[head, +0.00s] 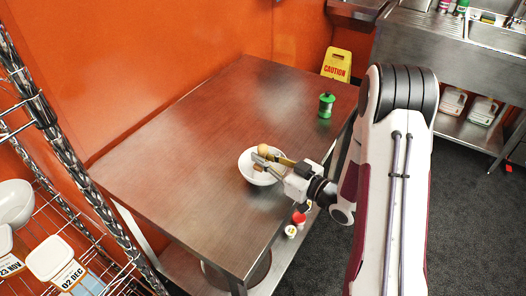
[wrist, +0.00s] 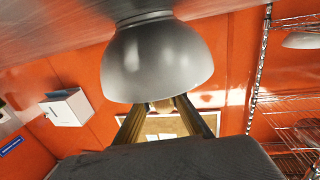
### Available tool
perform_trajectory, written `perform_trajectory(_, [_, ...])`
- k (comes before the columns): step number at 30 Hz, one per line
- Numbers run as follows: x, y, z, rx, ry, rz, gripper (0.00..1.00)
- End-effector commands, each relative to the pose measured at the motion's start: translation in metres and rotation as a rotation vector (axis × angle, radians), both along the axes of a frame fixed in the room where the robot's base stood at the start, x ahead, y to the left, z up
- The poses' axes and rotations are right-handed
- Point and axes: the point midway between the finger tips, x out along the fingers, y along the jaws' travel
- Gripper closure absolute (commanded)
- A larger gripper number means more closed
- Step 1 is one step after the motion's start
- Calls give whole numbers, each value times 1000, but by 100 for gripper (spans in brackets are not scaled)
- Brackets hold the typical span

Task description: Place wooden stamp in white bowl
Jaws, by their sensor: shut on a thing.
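The white bowl (head: 247,172) stands upright on the steel table near its right edge. In the wrist view the bowl (wrist: 155,60) looks grey, with the table above it in the picture. My gripper (head: 268,157) reaches over the bowl from the right in the head view. It is shut on the wooden stamp (head: 263,149), whose light wooden end shows over the bowl. In the wrist view the stamp (wrist: 162,106) sits between the two fingertips, just beyond the bowl's rim, and is partly hidden. I cannot tell whether the stamp touches the bowl.
A green canister (head: 326,105) stands toward the table's far right corner, near a yellow caution sign (head: 337,65). Small red-and-white containers (head: 297,221) are on the lower shelf. A wire rack (head: 60,215) stands at the left. The table's middle and left are clear.

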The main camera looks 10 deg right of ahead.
Motion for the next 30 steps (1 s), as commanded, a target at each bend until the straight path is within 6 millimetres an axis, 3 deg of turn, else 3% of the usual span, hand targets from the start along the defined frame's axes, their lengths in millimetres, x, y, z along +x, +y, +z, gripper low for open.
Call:
perform_trajectory(17, [0,0,-10,0,-1,0,100])
perform_trajectory(18, [0,0,-10,0,-1,0,86])
perform_trajectory(19, [0,0,-10,0,-1,0,78])
perform_trajectory(21, [0,0,-10,0,-1,0,69])
perform_trajectory(30, [0,0,-10,0,-1,0,69])
